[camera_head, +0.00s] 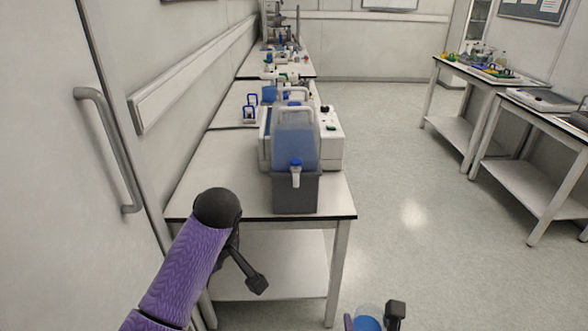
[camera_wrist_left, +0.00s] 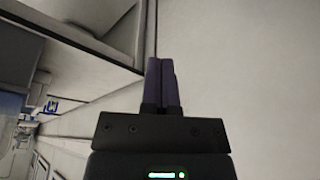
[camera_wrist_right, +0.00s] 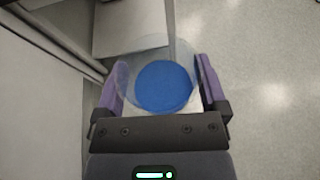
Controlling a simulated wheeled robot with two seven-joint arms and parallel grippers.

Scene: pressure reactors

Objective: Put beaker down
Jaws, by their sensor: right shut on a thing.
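My right gripper (camera_wrist_right: 163,85) is shut on a clear beaker (camera_wrist_right: 133,62) with blue liquid (camera_wrist_right: 164,87) in it. In the head view the beaker (camera_head: 367,321) shows at the bottom edge, partly cut off, in front of the near table and lower than its top. My left gripper (camera_head: 258,283) hangs in front of the near table, apart from the beaker. In the left wrist view its fingers (camera_wrist_left: 161,82) are together with nothing between them.
The near table (camera_head: 228,192) has a bare front-left top. A door and wall close the left side. Open floor (camera_head: 420,260) lies to the right.

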